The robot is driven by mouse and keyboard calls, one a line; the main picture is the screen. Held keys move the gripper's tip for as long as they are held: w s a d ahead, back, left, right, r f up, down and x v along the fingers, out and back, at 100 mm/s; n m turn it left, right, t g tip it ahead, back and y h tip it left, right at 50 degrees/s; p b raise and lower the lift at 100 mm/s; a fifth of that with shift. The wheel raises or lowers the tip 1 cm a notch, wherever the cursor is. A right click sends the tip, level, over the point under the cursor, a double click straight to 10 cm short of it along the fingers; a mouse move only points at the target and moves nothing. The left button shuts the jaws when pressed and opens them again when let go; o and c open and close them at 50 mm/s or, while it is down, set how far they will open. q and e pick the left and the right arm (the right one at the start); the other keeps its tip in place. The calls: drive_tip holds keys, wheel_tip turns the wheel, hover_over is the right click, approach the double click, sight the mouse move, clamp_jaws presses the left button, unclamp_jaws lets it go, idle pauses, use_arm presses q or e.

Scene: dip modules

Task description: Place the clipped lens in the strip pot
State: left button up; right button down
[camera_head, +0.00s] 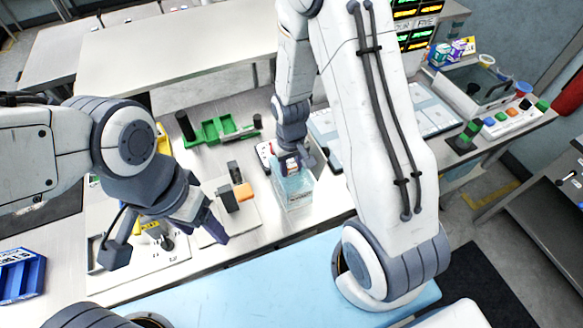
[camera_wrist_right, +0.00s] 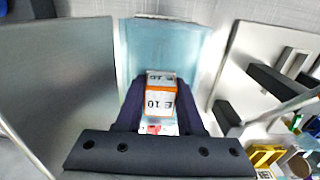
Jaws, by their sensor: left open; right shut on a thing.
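A clear, pale blue open box, which looks like the strip pot (camera_head: 297,190), stands on the bench near its front edge. My right gripper (camera_head: 291,160) is over its back edge. In the right wrist view my right gripper (camera_wrist_right: 160,88) is shut on a small white and orange piece marked "E 10" (camera_wrist_right: 160,98), which I take for the clipped lens. A pale blue translucent panel (camera_wrist_right: 165,48) shows beyond it. I cannot tell how deep the piece is relative to the rim. My left gripper (camera_head: 165,240) is open and empty over the front left bench.
A grey plate with dark blocks and an orange piece (camera_head: 244,191) stands just left of the pot. A green fixture (camera_head: 220,130) is behind it. A blue bin (camera_head: 20,272) sits far left. Button boxes (camera_head: 515,118) and a clear tank are at right.

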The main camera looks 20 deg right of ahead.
drive_tip(key=shift+f, duration=0.2)
drive_tip(key=c, duration=0.8)
unclamp_jaws()
